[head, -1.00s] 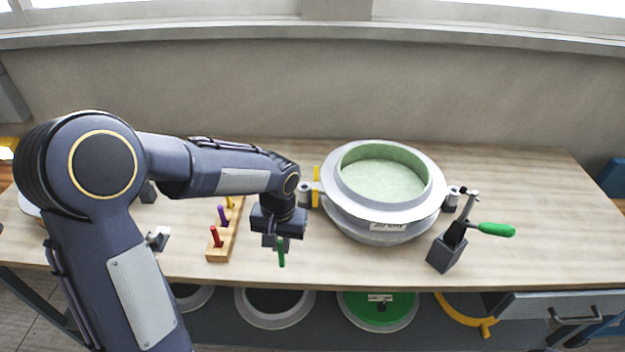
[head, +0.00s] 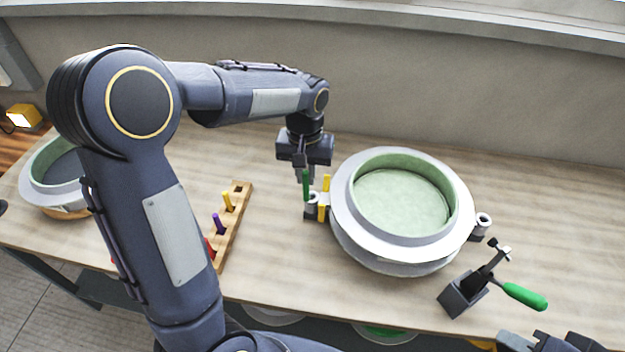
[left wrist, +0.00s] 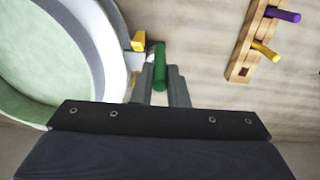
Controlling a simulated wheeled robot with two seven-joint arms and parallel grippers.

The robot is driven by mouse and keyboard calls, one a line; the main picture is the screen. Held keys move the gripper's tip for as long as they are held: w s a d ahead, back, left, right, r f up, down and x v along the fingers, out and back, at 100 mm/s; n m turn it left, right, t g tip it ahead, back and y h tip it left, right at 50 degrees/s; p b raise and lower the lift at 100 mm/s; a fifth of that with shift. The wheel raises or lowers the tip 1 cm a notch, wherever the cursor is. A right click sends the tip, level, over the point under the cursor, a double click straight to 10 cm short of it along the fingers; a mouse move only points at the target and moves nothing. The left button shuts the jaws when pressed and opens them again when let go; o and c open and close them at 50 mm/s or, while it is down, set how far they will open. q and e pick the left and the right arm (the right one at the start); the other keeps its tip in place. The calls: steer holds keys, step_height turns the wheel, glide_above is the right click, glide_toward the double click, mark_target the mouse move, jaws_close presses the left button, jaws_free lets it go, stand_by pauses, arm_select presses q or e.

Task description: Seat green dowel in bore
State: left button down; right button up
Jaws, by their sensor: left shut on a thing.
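My left gripper (head: 304,173) is shut on the green dowel (head: 306,186), which hangs upright below the fingers. In the left wrist view the green dowel (left wrist: 160,66) stands between the two fingertips. The grey bushing with the bore (head: 311,208) is on the left side of the round mould (head: 345,225), beside a yellow piece (head: 325,205). The dowel's lower end is at the bushing's top, towards its left side; I cannot tell whether it has entered the bore. Dark parts of my right arm show at the bottom right edge; its fingers are not clear.
A wooden rack (head: 236,215) with yellow, purple and red pegs stands left of the mould. A toggle clamp with a green handle (head: 524,296) stands at the mould's front right. Another mould (head: 55,170) sits at far left. Bench between rack and mould is clear.

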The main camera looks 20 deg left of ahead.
arm_select(q)
steer(key=w+f, duration=0.1)
steer(key=f, duration=0.2)
steer(key=w+f+p, duration=0.1)
steer(key=w+f, duration=0.1)
steer(key=f, duration=0.1)
steer(key=w+a+f, duration=0.1)
steer(key=w+f, duration=0.1)
steer(key=f, duration=0.1)
steer(key=c, duration=1.5)
jaws_free()
steer(key=shift+d, duration=0.1)
steer(key=shift+o, duration=0.3)
steer(key=shift+s, duration=0.1)
steer(key=shift+r, duration=0.15)
step_height(320, 180, up, 12)
steer(key=s+r+t+h, duration=0.2)
steer(key=s+r, duration=0.3)
steer(key=s, duration=0.7)
steer(key=s+d+f+t+h, duration=0.1)
steer(key=s, duration=0.6)
steer(key=s+d+f+m+t, duration=0.1)
steer(key=s+d+t, duration=0.1)
steer(key=s, duration=0.5)
steer(key=shift+d+f+t+h+b, duration=0.15)
steer(key=shift+f+t+h+b, duration=0.15)
steer(key=shift+f+h+b, duration=0.1)
